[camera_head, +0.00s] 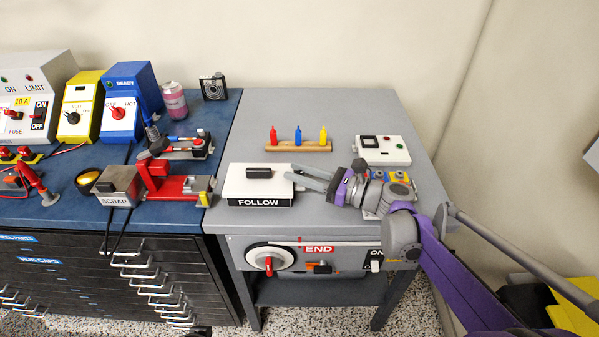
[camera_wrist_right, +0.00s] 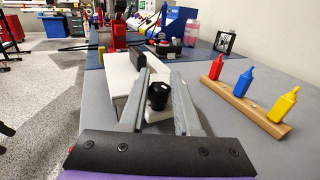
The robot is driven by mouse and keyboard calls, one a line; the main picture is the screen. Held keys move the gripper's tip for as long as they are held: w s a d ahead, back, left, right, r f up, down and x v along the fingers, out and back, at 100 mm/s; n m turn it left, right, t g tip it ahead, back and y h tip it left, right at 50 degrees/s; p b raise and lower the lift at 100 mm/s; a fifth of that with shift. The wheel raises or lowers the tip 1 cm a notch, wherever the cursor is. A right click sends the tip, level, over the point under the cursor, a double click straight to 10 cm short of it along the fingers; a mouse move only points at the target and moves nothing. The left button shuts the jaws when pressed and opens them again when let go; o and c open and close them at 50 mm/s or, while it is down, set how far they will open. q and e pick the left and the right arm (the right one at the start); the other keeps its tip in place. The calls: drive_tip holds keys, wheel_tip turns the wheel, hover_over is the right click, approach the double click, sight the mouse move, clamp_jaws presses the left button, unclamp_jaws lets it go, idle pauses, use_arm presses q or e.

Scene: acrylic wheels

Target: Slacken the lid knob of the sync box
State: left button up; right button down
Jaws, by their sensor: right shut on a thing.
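A white box (camera_head: 243,184) with a black front strip reading FOLLOW stands on the grey bench top, with a black bar handle (camera_head: 259,173) on its lid. I take it to be the sync box. My right gripper (camera_head: 291,174) reaches in from the right at the box's right end. In the wrist view the black knob (camera_wrist_right: 157,97) sits between the two fingers of this gripper (camera_wrist_right: 159,76), which is shut on it. The white box (camera_wrist_right: 122,75) shows beyond and to the left there. The knob is hidden in the head view. My left gripper is not in view.
A wooden rack (camera_head: 300,149) with red, blue and yellow bottles stands behind the box. A white panel with buttons (camera_head: 383,150) is at the back right. A red fixture (camera_head: 170,185) stands left on the blue bench.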

drive_tip(key=c, duration=0.6)
unclamp_jaws()
drive_tip(key=shift+d, duration=0.1)
drive_tip(key=p+v, duration=0.1)
drive_tip(key=v, duration=0.9)
drive_tip(key=shift+s+d, duration=0.2)
drive_tip(key=shift+d, duration=0.1)
